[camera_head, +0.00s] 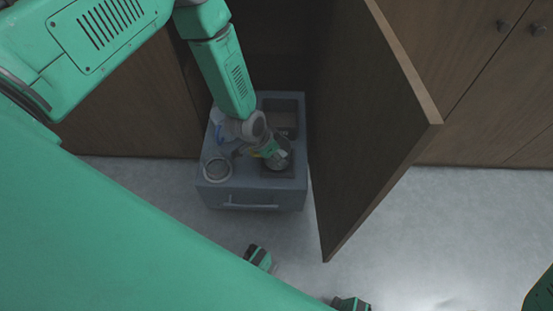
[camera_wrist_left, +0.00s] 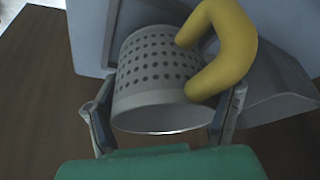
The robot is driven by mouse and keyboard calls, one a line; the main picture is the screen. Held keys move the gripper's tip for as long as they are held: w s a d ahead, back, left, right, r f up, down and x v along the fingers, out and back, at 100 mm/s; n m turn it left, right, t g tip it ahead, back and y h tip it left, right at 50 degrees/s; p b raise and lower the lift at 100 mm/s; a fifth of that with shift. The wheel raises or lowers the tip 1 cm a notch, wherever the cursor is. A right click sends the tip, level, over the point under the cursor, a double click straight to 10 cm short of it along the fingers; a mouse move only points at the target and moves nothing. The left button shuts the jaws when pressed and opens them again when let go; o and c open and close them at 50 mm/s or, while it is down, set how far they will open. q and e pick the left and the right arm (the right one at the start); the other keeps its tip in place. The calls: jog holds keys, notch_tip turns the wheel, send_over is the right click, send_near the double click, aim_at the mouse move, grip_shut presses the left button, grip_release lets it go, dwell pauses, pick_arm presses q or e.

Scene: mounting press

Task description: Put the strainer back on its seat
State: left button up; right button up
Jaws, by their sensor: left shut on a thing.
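The strainer (camera_wrist_left: 160,75) is a light grey perforated cup with a thick curved yellow handle (camera_wrist_left: 232,45). In the left wrist view it lies between the two fingers of my left gripper (camera_wrist_left: 162,118), which is shut on it. In the head view my left gripper (camera_head: 272,153) reaches down over the right part of the grey press unit (camera_head: 245,192). The strainer shows there only small and dim, at the gripper tip (camera_head: 283,158), above or in a dark square recess; I cannot tell which. The strainer's seat is not clearly made out.
The unit stands in front of an open cabinet, with a round ring (camera_head: 217,169) at its front left, a dark square recess (camera_head: 281,118) at the back and a handle (camera_head: 250,206) in front. An open wooden door (camera_head: 365,125) stands close on the right. The floor (camera_head: 450,230) beyond is clear.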

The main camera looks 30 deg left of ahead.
pick_arm(q)
jog(key=shift+a+f, duration=0.1)
jog(key=shift+f, duration=0.85)
jog(key=shift+c, duration=0.5)
jog(key=shift+d+r, duration=0.15)
jog(key=shift+d, duration=0.3)
jog(key=shift+c, duration=0.2)
jog(key=o, duration=1.6)
jog(key=shift+d+r, duration=0.1)
jog(key=shift+d, duration=0.1)
jog(key=shift+c, duration=0.2)
jog(key=shift+a, duration=0.45)
jog(key=shift+s+a+r, duration=0.1)
jog(key=shift+s+r, duration=0.05)
jog(key=shift+r, duration=0.05)
jog(key=d+p+v, duration=0.1)
jog(key=p+v, duration=0.4)
jog(key=v, duration=0.6)
jog(key=s+a+r+n+g+y, duration=0.1)
jog(key=s+n, duration=0.1)
jog(key=s, duration=0.9)
jog(key=s+a+r+n+g+y, duration=0.1)
jog(key=s+a+r+n+g, duration=0.1)
jog(key=s, duration=1)
jog(key=shift+n, duration=0.5)
pick_arm(e)
notch_tip(320, 180, up, 4)
jog(key=shift+d+r, duration=0.1)
jog(key=shift+r, duration=0.1)
